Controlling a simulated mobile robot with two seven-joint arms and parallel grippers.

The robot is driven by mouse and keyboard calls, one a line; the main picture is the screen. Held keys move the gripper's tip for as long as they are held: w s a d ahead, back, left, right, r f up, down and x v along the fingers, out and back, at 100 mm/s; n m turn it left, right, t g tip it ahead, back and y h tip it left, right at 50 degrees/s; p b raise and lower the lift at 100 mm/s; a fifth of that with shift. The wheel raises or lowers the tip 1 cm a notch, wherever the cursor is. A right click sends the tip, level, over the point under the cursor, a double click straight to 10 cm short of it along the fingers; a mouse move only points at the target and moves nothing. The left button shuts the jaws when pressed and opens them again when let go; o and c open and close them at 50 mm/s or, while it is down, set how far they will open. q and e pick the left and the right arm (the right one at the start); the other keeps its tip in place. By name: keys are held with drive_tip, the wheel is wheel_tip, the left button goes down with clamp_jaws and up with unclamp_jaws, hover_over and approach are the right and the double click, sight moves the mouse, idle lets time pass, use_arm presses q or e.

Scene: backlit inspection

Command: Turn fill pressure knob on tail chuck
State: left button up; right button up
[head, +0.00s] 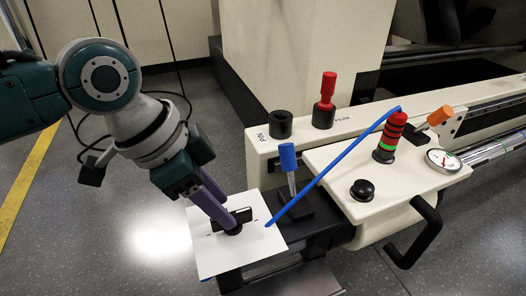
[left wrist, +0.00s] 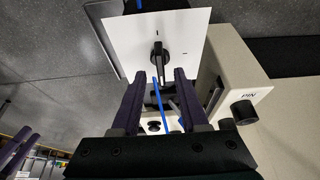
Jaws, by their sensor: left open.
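The black knob (head: 232,221) with a bar-shaped grip sits on a white square plate (head: 208,255) with small dark marks, on the tail chuck. My left gripper (head: 229,219) is open, its purple fingertips right at the knob and partly covering it in the head view. In the left wrist view the knob (left wrist: 158,52) stands just beyond the open left gripper (left wrist: 158,74), centred between the fingertips; I cannot tell whether they touch it. Two purple bars at the lower left of the left wrist view look like my right gripper's fingers, but their opening is unclear.
A blue rod (head: 334,166) runs from beside the plate up to the red-and-black ringed post (head: 389,138). A blue-capped lever (head: 288,158) stands close to the plate's right. A pressure gauge (head: 443,160) and black handle (head: 415,235) are farther right. Open floor lies left.

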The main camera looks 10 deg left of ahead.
use_arm(q)
drive_tip(key=shift+b+x, duration=0.65)
drive_tip(key=shift+x, duration=0.8)
clamp_jaws()
